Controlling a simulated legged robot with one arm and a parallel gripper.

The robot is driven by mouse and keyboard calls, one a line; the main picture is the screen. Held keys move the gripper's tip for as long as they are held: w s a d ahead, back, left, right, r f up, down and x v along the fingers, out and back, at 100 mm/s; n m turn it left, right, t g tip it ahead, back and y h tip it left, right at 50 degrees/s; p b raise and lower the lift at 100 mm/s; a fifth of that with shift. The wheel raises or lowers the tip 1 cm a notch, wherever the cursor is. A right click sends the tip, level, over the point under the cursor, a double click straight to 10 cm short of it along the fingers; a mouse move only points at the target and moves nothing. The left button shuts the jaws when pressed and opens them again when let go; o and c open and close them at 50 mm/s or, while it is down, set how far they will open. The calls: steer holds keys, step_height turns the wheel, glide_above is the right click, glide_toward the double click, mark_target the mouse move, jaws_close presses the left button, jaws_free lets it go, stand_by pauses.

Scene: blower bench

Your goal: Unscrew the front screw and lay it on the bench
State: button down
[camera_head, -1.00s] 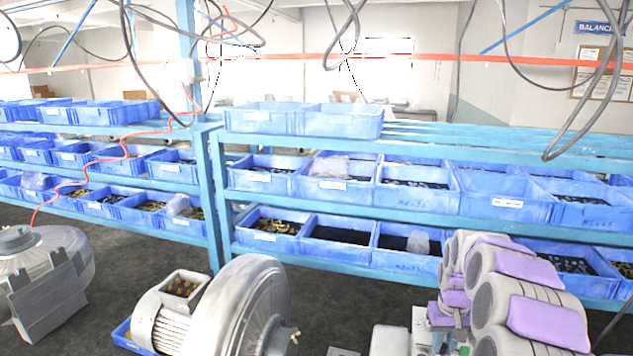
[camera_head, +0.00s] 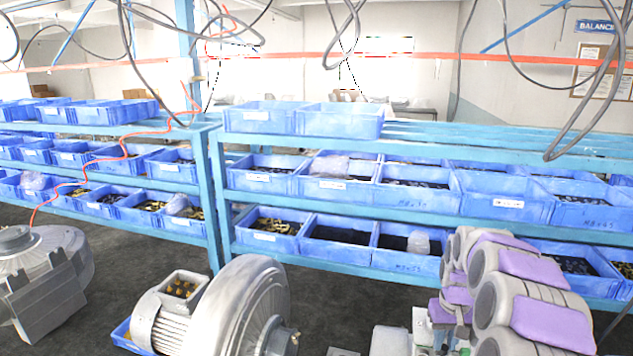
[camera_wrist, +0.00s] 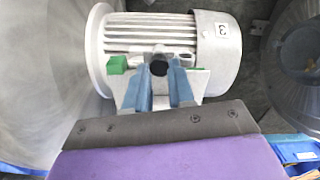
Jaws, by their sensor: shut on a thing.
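In the wrist view, my gripper (camera_wrist: 158,88) has its two blue-grey fingers over the ribbed motor (camera_wrist: 150,32). The fingers are shut on a small dark round piece, which looks like the screw's head (camera_wrist: 159,69). The lower part of the screw is hidden, so I cannot tell whether it is still in its hole. A green part (camera_wrist: 117,65) sits just left of the fingers. In the head view, my arm stands at lower right and my fingertips cannot be made out.
A large grey blower (camera_head: 245,310) stands at bottom centre, with another blower (camera_head: 45,285) at left. Behind them, a blue rack (camera_head: 215,200) holds several blue bins (camera_head: 340,185). Cables (camera_head: 590,100) hang above. Dark floor lies between blowers and rack.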

steer(key=shift+w+r, duration=0.15)
steer(key=shift+r, duration=0.25)
steer(key=shift+r, duration=0.35)
steer(key=shift+s+r, duration=0.3)
steer(key=shift+r, duration=0.1)
steer(key=shift+w+r+p, duration=0.2)
steer(key=shift+r+p, duration=0.1)
steer(key=shift+s+r, duration=0.15)
steer(key=shift+r, duration=0.5)
steer(key=c, duration=1.4)
jaws_free()
